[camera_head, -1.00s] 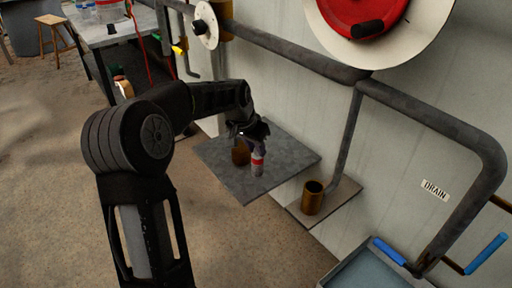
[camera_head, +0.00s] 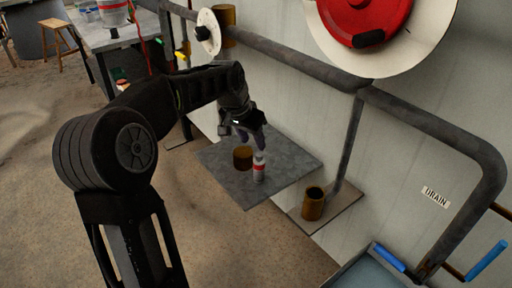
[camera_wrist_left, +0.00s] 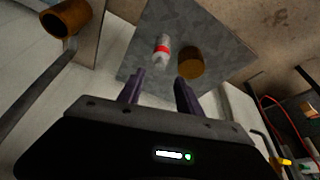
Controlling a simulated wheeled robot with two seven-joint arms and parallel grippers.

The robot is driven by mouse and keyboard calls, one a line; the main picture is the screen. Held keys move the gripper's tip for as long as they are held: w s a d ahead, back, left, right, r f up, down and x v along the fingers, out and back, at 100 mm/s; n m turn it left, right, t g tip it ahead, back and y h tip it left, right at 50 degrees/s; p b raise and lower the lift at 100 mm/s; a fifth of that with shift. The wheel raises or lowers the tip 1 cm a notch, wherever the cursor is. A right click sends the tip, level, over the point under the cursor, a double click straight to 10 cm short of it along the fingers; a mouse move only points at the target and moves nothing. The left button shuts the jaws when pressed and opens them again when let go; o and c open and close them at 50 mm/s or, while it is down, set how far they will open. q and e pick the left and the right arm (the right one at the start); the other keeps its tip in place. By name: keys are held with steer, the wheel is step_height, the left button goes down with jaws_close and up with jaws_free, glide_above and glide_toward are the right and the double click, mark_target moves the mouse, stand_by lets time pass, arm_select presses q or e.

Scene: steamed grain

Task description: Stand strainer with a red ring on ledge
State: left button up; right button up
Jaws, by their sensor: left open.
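The strainer (camera_head: 259,168), a small pale cylinder with a red ring, stands upright on the grey ledge (camera_head: 288,160) that juts from the wall. It also shows in the left wrist view (camera_wrist_left: 162,49), on the ledge (camera_wrist_left: 218,32) and just beyond my fingertips. My left gripper (camera_head: 248,138) is open and empty, above the strainer and apart from it. In the left wrist view its two dark fingers (camera_wrist_left: 160,78) are spread with a clear gap. My right gripper is in neither view.
A brown cup (camera_head: 242,158) stands on the ledge close beside the strainer. A second brown cup (camera_head: 313,204) sits on a smaller plate (camera_head: 343,205) under a pipe. A blue-handled basin (camera_head: 375,272) is at lower right. The ledge's right part is bare.

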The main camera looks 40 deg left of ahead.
arm_select(q)
steer(key=v, duration=0.4)
steer(key=shift+s+r, duration=0.1)
steer(key=shift+r, duration=0.2)
steer(key=shift+f, duration=0.1)
